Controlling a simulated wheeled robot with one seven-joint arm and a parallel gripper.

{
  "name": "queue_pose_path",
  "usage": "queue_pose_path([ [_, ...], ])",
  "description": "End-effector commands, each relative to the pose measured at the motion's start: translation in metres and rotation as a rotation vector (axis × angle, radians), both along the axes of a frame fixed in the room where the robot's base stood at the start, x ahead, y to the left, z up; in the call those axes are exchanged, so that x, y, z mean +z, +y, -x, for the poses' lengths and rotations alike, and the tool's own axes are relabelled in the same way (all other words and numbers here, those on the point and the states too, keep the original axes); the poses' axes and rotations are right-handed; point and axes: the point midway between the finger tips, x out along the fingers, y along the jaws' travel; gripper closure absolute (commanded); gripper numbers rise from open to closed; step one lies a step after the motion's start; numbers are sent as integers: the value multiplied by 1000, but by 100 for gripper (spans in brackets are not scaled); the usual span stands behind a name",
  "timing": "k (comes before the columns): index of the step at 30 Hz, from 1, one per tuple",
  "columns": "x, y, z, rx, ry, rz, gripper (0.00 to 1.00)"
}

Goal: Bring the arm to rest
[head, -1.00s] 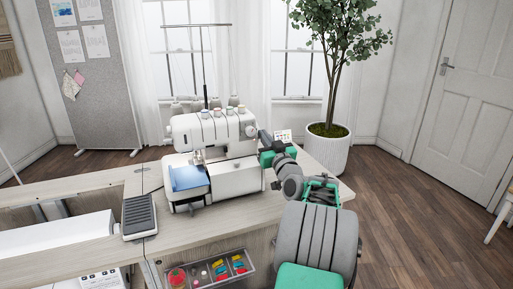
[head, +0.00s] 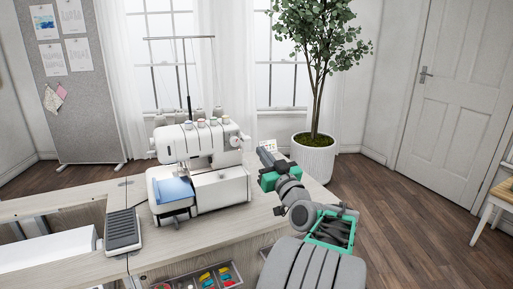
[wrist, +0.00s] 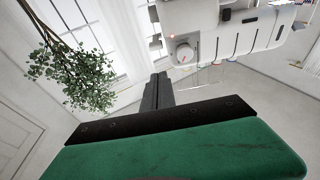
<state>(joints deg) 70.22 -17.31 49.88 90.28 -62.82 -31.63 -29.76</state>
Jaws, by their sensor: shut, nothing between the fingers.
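My gripper (head: 264,154) is at the end of my arm, above the right part of the table (head: 245,222), to the right of the white sewing machine (head: 205,160). A gap shows between it and the machine. In the wrist view my gripper (wrist: 157,80) shows as dark fingers pressed together with nothing between them. The sewing machine (wrist: 220,30) shows upside down at the upper right of the wrist view. My arm is bent and reaches up from the bottom right of the head view.
A grey foot pedal (head: 123,230) lies left of the machine. A small card (head: 268,146) stands behind my gripper. An open drawer (head: 229,278) with colourful items is at the front. A potted tree (head: 313,155) stands behind the table.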

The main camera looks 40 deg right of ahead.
Motion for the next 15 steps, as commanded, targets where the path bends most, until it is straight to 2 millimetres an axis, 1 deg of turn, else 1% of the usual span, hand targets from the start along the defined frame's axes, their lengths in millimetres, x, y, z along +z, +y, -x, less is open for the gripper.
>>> queue_pose_path([
  [1,-1,1,4,-2,-1,0,100],
  [3,-2,2,7,-1,0,-1,100],
  [15,-1,3,7,0,-1,0,100],
])
